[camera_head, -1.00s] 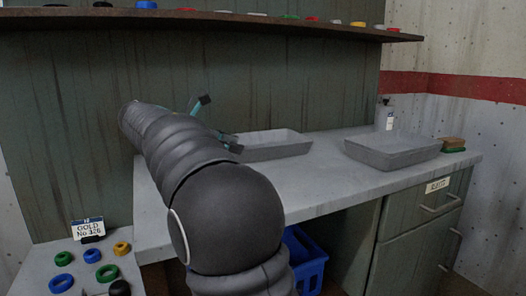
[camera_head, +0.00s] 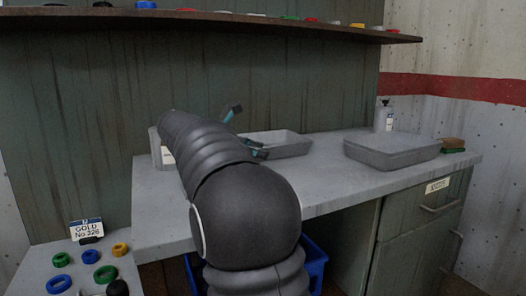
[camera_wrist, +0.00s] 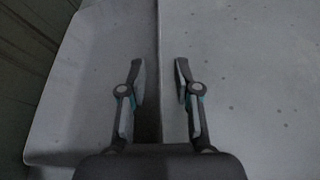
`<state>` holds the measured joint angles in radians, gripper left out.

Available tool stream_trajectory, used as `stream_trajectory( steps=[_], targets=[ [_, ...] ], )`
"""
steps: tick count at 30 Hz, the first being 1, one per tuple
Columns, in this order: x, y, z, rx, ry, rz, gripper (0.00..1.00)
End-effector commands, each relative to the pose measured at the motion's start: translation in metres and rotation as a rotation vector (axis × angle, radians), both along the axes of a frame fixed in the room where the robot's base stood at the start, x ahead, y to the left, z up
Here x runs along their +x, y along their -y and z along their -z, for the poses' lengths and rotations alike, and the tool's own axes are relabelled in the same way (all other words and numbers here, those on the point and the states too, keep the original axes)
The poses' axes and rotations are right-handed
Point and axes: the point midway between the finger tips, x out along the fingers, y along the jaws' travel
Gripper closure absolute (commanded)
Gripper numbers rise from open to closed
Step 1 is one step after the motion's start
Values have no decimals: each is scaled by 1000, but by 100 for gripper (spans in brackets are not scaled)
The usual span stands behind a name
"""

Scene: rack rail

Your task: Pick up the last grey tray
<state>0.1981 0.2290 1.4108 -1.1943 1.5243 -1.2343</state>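Two grey trays stand on the workbench. The nearer-to-centre tray (camera_head: 287,145) is towards the back, its left end hidden by my arm. The other grey tray (camera_head: 392,153) is at the right. My gripper (camera_head: 251,132) is open at the left end of the centre tray, mostly hidden behind my arm in the head view. In the wrist view my open gripper (camera_wrist: 160,70) has a finger on each side of a tray's straight edge (camera_wrist: 151,30). The tray's inside (camera_wrist: 85,90) lies left of that edge and the speckled bench right of it. Nothing shows between the fingers as gripped.
A bottle (camera_head: 384,116) and a brush (camera_head: 453,145) are at the back right of the bench (camera_head: 335,185). A pale container (camera_head: 157,148) stands partly behind my arm. A shelf (camera_head: 220,23) with several coloured lids hangs above. A blue crate (camera_head: 316,268) is below the bench.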

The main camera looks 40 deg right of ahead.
Motion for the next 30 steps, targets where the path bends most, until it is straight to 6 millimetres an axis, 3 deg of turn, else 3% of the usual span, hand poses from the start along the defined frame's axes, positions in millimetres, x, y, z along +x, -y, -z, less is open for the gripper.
stream_trajectory(
  steps=[1,5,20,26,29,30],
  targets=[
    [0,0,0,0,0,0,70],
    [0,0,0,0,0,0,100],
    [0,0,-4,0,1,-1,100],
    [0,0,-24,-1,3,0,100],
    [0,0,-46,-1,5,1,100],
    [-8,6,-49,-1,5,4,100]
  ],
)
